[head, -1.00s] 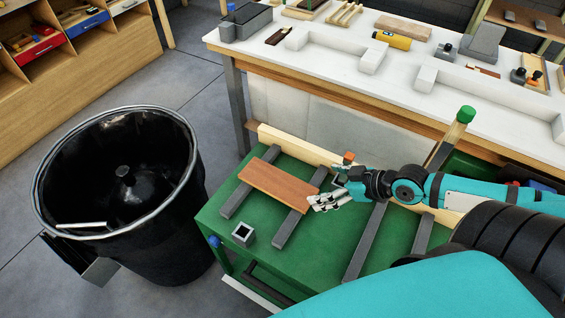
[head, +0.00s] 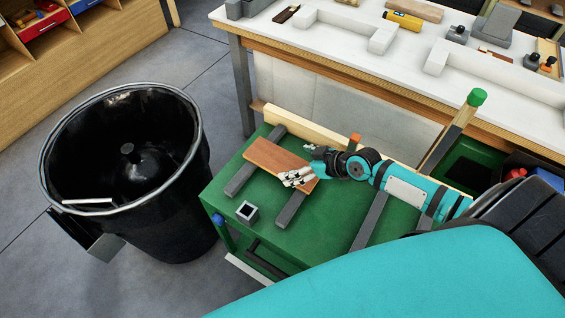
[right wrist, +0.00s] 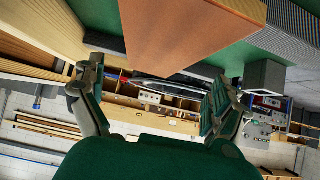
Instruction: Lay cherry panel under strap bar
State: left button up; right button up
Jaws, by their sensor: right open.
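The cherry panel (head: 273,157), a flat red-brown board, lies across two grey bars, a left one (head: 239,179) and a right one (head: 289,211), on the green table. I cannot tell which bar is the strap bar. My right gripper (head: 298,166) is open at the panel's right end, and its fingers overlap that end in the head view. In the right wrist view the panel (right wrist: 185,35) extends from the top edge, ahead of the spread fingers (right wrist: 155,98). The fingers do not grip it. My left gripper is out of view.
The green table (head: 320,232) also holds a small grey hollow block (head: 247,212), a pale wooden rail (head: 310,132) along its back and another grey bar (head: 369,222). A black bin (head: 178,225) stands left. A white-topped workbench (head: 345,50) stands behind.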

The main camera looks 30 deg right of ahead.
aim_at(283, 163)
jog(key=x, duration=0.5)
jog(key=shift+d+f, duration=0.1)
jog(key=shift+d, duration=0.05)
jog(key=shift+c, duration=0.3)
jog(key=c, duration=1)
